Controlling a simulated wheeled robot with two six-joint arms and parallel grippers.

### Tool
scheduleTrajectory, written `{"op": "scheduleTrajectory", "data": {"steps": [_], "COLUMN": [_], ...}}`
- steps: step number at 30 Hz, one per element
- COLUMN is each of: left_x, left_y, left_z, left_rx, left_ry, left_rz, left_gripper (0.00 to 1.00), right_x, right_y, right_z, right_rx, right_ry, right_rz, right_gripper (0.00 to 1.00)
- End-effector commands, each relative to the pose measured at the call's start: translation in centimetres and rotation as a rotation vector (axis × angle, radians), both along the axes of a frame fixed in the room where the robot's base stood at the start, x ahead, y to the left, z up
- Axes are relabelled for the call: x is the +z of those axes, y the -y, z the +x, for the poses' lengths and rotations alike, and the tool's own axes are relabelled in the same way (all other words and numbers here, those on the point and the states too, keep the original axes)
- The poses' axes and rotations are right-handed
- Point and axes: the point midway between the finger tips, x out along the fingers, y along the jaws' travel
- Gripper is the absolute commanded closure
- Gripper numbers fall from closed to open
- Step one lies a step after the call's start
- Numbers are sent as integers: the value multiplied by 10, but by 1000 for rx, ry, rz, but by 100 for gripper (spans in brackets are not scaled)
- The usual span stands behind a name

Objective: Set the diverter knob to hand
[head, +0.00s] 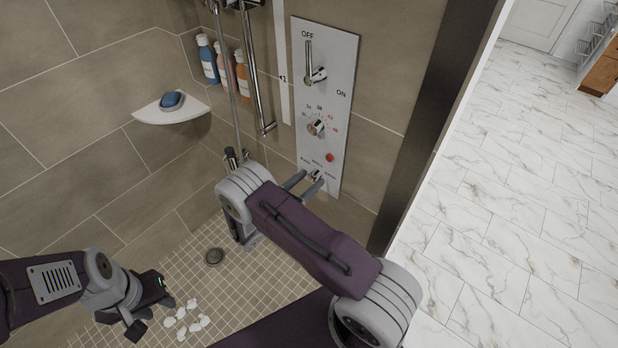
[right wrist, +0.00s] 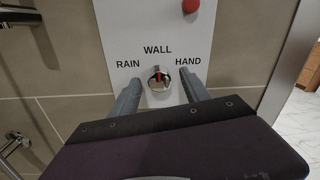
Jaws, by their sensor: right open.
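The diverter knob (right wrist: 158,80) is a small chrome knob with a red mark, low on the white shower panel (right wrist: 120,25). Around it are the labels RAIN to the left, WALL above and HAND to the right. The red mark seems to point up toward WALL. In the head view the knob (head: 316,174) is partly hidden by my right gripper (head: 303,183). My right gripper is open, with one finger on each side of the knob in the right wrist view (right wrist: 160,90); I cannot tell if they touch it. My left gripper (head: 150,309) is open and empty, low at the left.
Above the knob are a red button (head: 329,157), a temperature knob (head: 316,128) and an ON/OFF lever (head: 309,64). A chrome rail (head: 256,75) runs left of the panel. A corner shelf (head: 178,115) juts out at left. White pebble-like pieces (head: 190,317) lie on the floor.

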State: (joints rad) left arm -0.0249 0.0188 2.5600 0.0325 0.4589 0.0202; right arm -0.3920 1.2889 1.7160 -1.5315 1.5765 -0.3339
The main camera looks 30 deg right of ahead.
Motion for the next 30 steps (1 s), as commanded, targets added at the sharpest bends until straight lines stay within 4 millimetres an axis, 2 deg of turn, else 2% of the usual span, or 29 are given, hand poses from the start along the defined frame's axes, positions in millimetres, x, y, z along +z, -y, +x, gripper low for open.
{"op": "scheduleTrajectory", "data": {"steps": [8, 9, 15, 23, 30], "left_x": [1, 1, 1, -1, -8], "left_y": [0, 0, 0, 0, 0], "left_z": [0, 0, 0, 0, 0], "left_rx": [0, 0, 0, 0, 0], "left_ry": [0, 0, 0, 0, 0], "left_rz": [0, 0, 0, 0, 0], "left_gripper": [64, 64, 64, 64, 64], "right_x": [0, 0, 0, -1, -1], "right_y": [5, 5, 4, 4, 4], "right_z": [2, 2, 2, 2, 2], "right_rx": [1, 1, 1, 1, 1], "right_ry": [1, 1, 1, 21, 136], "right_rz": [1, 1, 1, 9, 57], "right_gripper": [45, 48, 100, 100, 100]}}
